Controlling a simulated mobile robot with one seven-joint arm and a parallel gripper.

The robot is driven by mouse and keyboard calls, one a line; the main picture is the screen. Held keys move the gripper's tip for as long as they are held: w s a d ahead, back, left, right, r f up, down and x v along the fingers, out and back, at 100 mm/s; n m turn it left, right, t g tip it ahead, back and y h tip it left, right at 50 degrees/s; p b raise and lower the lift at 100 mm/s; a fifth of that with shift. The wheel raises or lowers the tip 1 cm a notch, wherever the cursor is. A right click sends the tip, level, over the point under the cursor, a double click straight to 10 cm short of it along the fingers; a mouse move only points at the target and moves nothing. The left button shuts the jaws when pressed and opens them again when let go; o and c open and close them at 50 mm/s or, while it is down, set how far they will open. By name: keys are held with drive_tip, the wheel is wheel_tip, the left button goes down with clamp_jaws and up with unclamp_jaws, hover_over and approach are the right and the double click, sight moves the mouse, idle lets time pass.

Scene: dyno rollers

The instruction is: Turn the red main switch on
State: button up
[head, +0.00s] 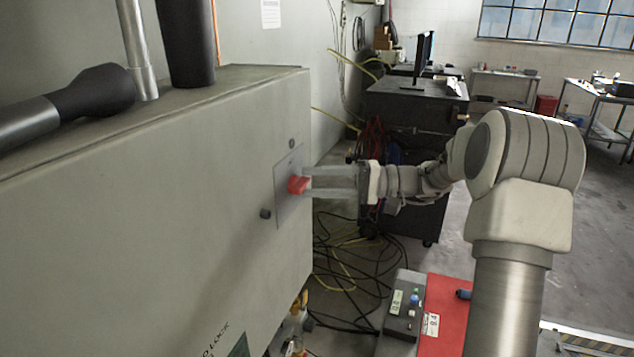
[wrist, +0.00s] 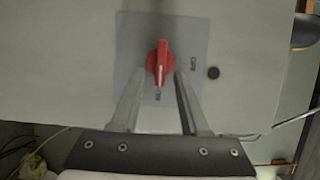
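The red main switch (head: 298,185) is a red knob on a grey plate (head: 288,208) on the front of the large grey cabinet (head: 150,190). In the wrist view the red knob (wrist: 160,64) stands with its long side close to upright in the picture. My gripper (head: 308,183) reaches it from the right in the head view. In the wrist view its two fingers (wrist: 160,78) are apart, one on each side of the knob's lower part. The right finger is very close to the knob; I cannot tell whether either touches.
A dark cart (head: 405,150) stands behind my arm. Loose cables (head: 345,270) lie on the floor. A red box with a button panel (head: 403,305) stands below my arm.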

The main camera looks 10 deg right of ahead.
drive_tip(key=b+v, duration=0.1)
drive_tip(key=v, duration=1.6)
drive_tip(key=shift+d, duration=0.2)
drive_tip(key=shift+s, duration=0.1)
